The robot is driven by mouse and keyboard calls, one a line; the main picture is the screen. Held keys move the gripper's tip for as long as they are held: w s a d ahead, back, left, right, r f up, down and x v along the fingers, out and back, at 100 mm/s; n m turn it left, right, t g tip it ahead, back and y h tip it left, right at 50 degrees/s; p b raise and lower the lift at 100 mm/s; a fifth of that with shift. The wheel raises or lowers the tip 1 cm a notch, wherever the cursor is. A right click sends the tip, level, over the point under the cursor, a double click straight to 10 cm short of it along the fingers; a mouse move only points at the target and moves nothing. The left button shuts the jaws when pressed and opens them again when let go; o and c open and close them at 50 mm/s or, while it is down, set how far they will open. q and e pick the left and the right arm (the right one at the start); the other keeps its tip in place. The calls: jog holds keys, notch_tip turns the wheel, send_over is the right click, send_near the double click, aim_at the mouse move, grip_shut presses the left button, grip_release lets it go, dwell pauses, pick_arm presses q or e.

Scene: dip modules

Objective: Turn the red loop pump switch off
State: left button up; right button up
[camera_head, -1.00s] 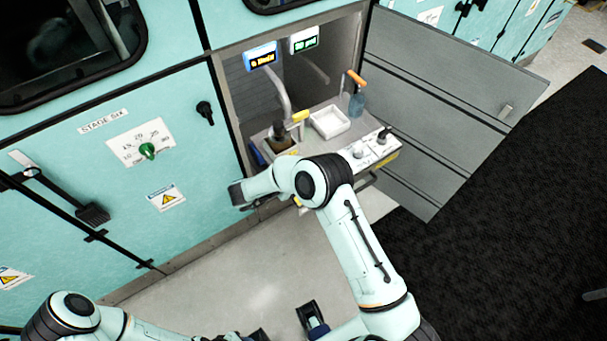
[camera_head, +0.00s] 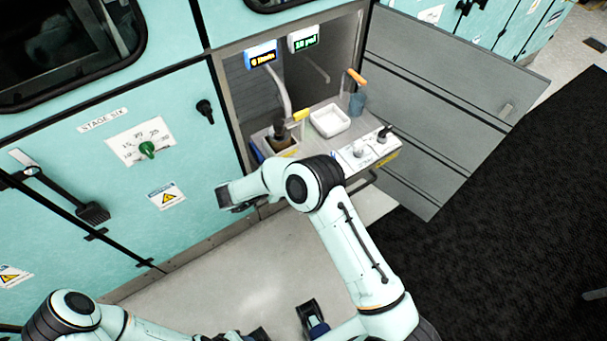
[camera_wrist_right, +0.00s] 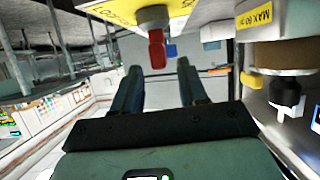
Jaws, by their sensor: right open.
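The red switch lever (camera_wrist_right: 157,48) shows in the right wrist view, on a silver base fixed to a white panel with a yellow label. My right gripper (camera_wrist_right: 158,70) is open, its two fingers apart on either side of the lever's line; I cannot tell if either touches it. In the head view the red switch does not show, and my right arm (camera_head: 310,190) reaches left in front of the drawer. My left gripper (camera_head: 285,325) is open and empty at the bottom edge of the head view.
A pulled-out drawer (camera_head: 345,158) carries knobs, a white tray (camera_head: 330,121) and a bottle with an orange top (camera_head: 357,100). An open grey door (camera_head: 430,110) stands right. Two small displays (camera_head: 261,55) hang in the cabinet. The floor before it is clear.

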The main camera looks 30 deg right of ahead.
jog(key=v, duration=0.9)
jog(key=shift+a+r, duration=0.1)
jog(key=shift+a, duration=0.05)
